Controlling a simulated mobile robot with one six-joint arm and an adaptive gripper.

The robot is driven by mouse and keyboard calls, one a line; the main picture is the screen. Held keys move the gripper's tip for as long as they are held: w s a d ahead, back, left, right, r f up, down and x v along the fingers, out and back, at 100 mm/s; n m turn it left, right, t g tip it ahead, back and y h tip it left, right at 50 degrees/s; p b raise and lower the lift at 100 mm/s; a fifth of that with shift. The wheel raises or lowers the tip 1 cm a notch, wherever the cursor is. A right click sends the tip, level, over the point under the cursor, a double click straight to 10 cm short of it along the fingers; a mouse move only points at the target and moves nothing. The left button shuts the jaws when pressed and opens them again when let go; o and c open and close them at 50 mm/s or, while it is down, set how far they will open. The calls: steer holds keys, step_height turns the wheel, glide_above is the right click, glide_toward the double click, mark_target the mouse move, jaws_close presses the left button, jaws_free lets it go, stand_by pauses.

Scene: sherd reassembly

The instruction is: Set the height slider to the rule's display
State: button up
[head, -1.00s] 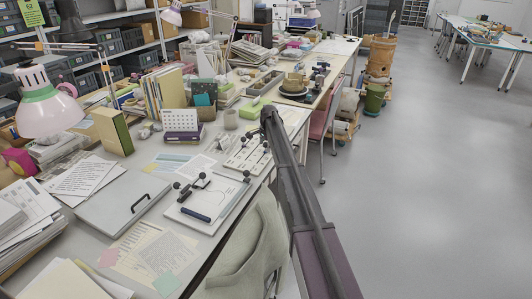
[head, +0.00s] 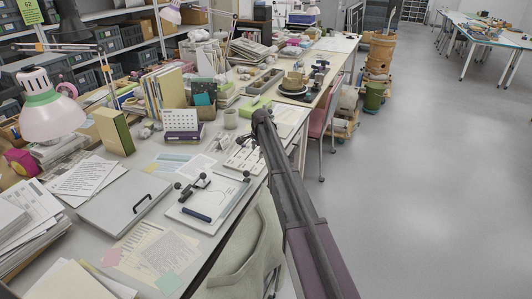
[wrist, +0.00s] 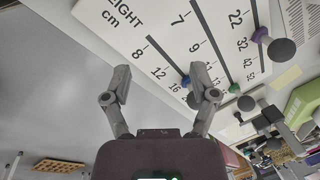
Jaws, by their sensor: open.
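The white slider board (wrist: 165,25) fills the top of the wrist view, with "HEIGHT cm" and three numbered slots. The height slot shows 8, 12 and 16. A blue-collared slider with a dark ball knob (wrist: 193,101) sits at its lower end near 16, partly behind my right finger. My gripper (wrist: 160,84) is open and empty, its fingers apart below the height scale. In the head view the board (head: 243,157) is partly hidden by my arm. I cannot tell the rule or read its display.
A green-collared knob (wrist: 246,103) and a purple-collared knob (wrist: 282,50) stand on the other slots. A white board with dark knobs (head: 222,195) and a grey case with a black handle (head: 120,203) lie nearer on the crowded table. A chair (head: 245,250) stands at its edge.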

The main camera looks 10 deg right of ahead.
steer(key=shift+s+r+p, duration=1.05)
steer(key=shift+r+p, duration=4.45)
steer(key=shift+r, duration=0.35)
steer(key=s+n, duration=0.6)
steer(key=s, duration=1.1)
steer(key=shift+f+b, duration=0.3)
steer(key=shift+f, duration=0.1)
steer(key=shift+d, duration=0.1)
steer(key=s+n+g, duration=0.2)
steer(key=s+n, duration=0.6)
steer(key=s, duration=1.7)
steer(key=shift+s+a+h, duration=0.2)
steer(key=shift+s+h, duration=0.2)
steer(key=shift+f, duration=0.1)
